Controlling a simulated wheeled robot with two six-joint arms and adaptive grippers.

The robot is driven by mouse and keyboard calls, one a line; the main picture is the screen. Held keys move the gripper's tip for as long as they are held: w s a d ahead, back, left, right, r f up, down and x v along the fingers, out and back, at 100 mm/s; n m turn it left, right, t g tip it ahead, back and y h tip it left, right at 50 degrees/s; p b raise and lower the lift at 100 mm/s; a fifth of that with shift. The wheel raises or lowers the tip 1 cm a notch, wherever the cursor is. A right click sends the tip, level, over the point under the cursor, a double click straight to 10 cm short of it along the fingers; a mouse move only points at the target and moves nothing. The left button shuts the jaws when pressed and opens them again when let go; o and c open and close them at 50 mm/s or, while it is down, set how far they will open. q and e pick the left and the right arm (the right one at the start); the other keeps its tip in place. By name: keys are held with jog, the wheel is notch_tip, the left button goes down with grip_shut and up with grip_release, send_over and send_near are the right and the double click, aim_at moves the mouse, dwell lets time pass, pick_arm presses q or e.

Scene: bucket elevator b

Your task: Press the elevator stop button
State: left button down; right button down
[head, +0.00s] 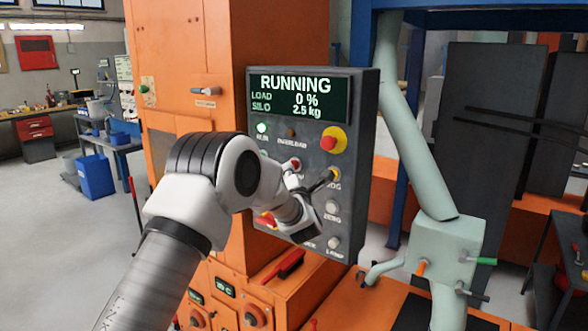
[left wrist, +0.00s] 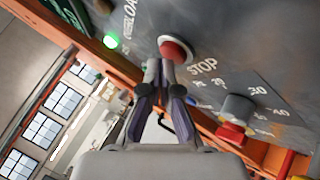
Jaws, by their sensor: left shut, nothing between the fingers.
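The red stop button (left wrist: 175,48) sits on the grey control panel (head: 352,110), with the word STOP beside it in the left wrist view. In the head view the stop button (head: 293,163) shows just above my left wrist, partly covered. My left gripper (head: 319,184) is shut and empty in front of the panel. In the left wrist view the closed fingertips (left wrist: 160,68) overlap the button's lower left edge. Whether they touch it I cannot tell. The panel's display (head: 297,95) reads RUNNING, load 0 %, silo 2.5 kg. My right gripper is out of view.
A red emergency button on yellow (head: 333,139) is up and right of the stop button. A lit green lamp (head: 262,127) is up and left. A dial (left wrist: 237,108) is nearby. An orange cabinet (head: 180,60) stands behind; a pale pipe (head: 415,150) stands right.

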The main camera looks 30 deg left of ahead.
pick_arm(q)
jog(key=shift+w+b, duration=0.3)
jog(key=shift+w, duration=0.1)
dwell(0.6)
jog(key=shift+s+b, duration=0.75)
jog(key=shift+s, duration=0.1)
jog(key=s+b, duration=0.2)
jog(key=s, duration=0.1)
jog(key=s+b, duration=0.1)
jog(key=s, duration=0.1)
jog(key=shift+a, duration=0.25)
dwell(0.6)
